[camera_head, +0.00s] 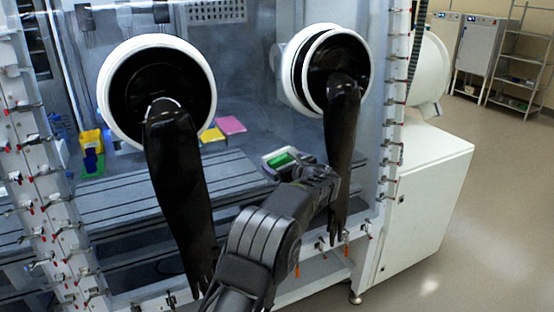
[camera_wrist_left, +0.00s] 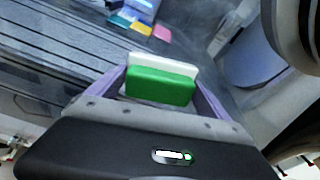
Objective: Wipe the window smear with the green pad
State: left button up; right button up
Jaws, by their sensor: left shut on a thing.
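The green pad (camera_head: 283,160) is in front of the glovebox window (camera_head: 255,130), below the right glove port. It also shows in the left wrist view (camera_wrist_left: 160,87), with a white slab behind its green block. My left gripper (camera_wrist_left: 158,95) is shut on the pad, one purple finger at each side. In the head view my left gripper (camera_head: 292,169) is small and partly hidden by its own wrist. Whether the pad touches the glass I cannot tell. I cannot make out the smear on the window. My right gripper is not in view.
Two black gloves hang from the left port (camera_head: 156,92) and right port (camera_head: 335,72). The right glove (camera_head: 341,150) hangs close to my left wrist. Behind the glass are a yellow bin (camera_head: 91,139) and a pink sheet (camera_head: 230,125). Open floor lies at the right.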

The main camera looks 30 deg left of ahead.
aim_at(273, 166)
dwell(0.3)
pick_arm(q)
jog(key=shift+s+a+f, duration=0.1)
jog(key=shift+s+a+f+b, duration=0.1)
jog(key=shift+s+a+b, duration=0.3)
jog(key=shift+b, duration=0.5)
jog(key=shift+s+a+b, duration=0.35)
jog(key=shift+s+b, duration=0.3)
jog(key=shift+s, duration=0.1)
jog(key=shift+s+a, duration=0.15)
jog(key=shift+s, duration=0.15)
